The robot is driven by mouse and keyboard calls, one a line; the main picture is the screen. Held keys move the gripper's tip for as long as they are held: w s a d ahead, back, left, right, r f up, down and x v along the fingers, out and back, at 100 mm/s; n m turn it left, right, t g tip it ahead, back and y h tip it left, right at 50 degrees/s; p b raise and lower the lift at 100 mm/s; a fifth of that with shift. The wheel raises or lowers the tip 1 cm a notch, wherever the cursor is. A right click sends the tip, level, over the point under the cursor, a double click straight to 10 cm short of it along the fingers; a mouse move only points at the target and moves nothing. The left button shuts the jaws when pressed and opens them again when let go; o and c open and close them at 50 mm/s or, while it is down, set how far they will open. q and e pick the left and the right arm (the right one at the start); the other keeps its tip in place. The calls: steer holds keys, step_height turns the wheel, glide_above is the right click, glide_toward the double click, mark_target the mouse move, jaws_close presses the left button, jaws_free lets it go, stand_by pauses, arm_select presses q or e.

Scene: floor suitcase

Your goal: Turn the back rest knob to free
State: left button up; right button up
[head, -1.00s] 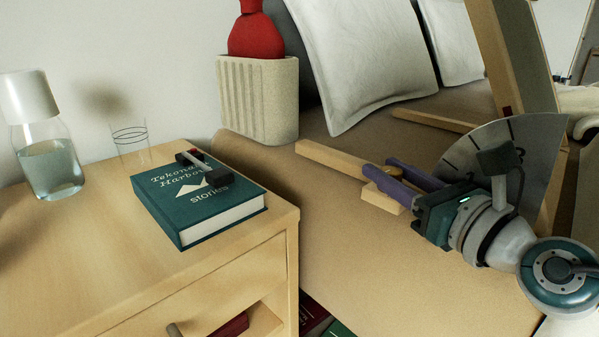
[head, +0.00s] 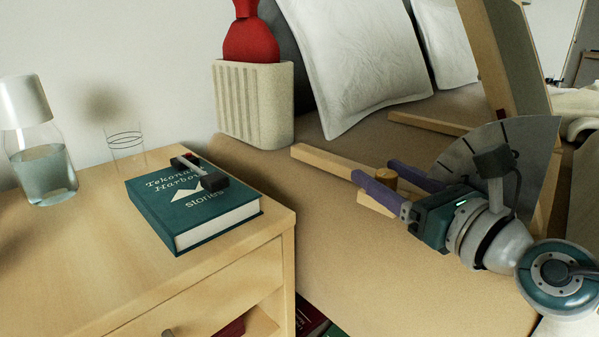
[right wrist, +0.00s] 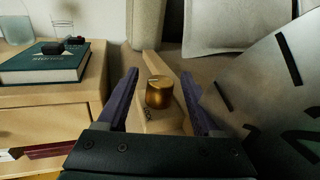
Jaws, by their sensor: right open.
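The back rest knob (head: 384,179) is a short brass cylinder on a pale wooden block at the near end of a wooden bar (head: 330,160). In the right wrist view the knob (right wrist: 158,93) stands between the two purple fingers, with visible gaps on both sides. Small dark lettering (right wrist: 147,112) is on the wood beside it, too small to read surely. My right gripper (head: 375,170) is open around the knob; it also shows in the right wrist view (right wrist: 159,74). My left gripper is out of view.
A grey fan-shaped plate with dark tick marks (head: 530,150) stands beside my right wrist. A tilted wooden frame (head: 505,60) rises behind. A nightstand (head: 90,270) with a green book (head: 190,215), a carafe (head: 42,165) and a glass (head: 126,150) is at left.

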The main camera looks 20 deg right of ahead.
steer(key=s+p, duration=0.2)
steer(key=s, duration=0.7)
steer(key=shift+s+d, duration=0.4)
